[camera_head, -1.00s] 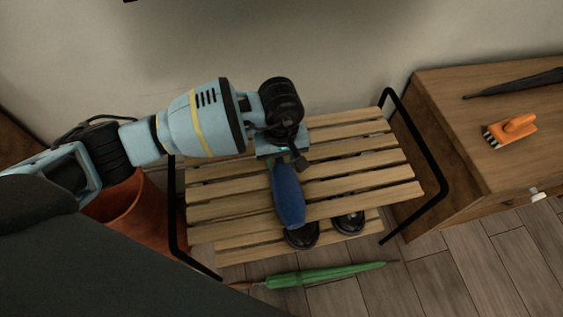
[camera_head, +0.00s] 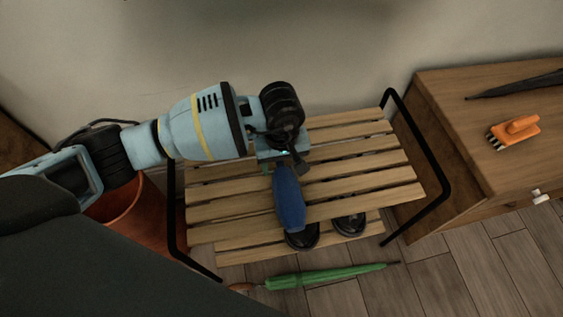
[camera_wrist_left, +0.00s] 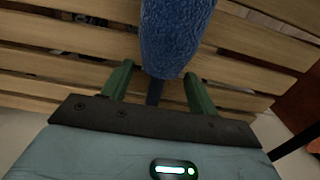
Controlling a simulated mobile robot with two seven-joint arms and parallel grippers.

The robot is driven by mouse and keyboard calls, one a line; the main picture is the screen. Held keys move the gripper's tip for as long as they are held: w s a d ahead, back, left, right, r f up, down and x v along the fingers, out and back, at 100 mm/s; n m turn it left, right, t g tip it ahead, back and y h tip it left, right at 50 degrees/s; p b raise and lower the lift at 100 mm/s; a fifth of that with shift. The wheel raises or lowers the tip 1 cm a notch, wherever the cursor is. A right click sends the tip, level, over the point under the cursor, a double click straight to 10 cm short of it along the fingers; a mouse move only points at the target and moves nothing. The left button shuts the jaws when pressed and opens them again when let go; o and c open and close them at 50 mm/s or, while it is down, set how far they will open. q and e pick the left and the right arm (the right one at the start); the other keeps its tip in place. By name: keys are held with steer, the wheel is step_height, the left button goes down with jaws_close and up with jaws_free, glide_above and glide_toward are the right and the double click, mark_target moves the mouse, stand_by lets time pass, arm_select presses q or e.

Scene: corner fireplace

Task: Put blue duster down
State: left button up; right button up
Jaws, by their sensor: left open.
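The blue duster (camera_head: 289,199) lies on the upper slats of the wooden slatted rack (camera_head: 350,165), its blue head toward the front edge. My left gripper (camera_head: 284,165) is just above the rack at the duster's back end. In the left wrist view, the blue duster (camera_wrist_left: 172,38) reaches away from the gripper, and its dark handle runs between the two green fingers (camera_wrist_left: 158,88). The fingers are spread, with a gap on each side of the handle. My right gripper is not in view.
Dark shoes (camera_head: 302,237) sit on the rack's lower shelf. A green umbrella (camera_head: 325,275) lies on the floor in front. An orange brush (camera_head: 514,131) and a dark closed umbrella (camera_head: 515,84) lie on the wooden cabinet at right. A reddish bin (camera_head: 128,215) stands left of the rack.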

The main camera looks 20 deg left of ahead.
arm_select(q)
step_height(320, 180, up, 12)
steer(key=p, duration=0.3)
steer(key=shift+p, duration=0.3)
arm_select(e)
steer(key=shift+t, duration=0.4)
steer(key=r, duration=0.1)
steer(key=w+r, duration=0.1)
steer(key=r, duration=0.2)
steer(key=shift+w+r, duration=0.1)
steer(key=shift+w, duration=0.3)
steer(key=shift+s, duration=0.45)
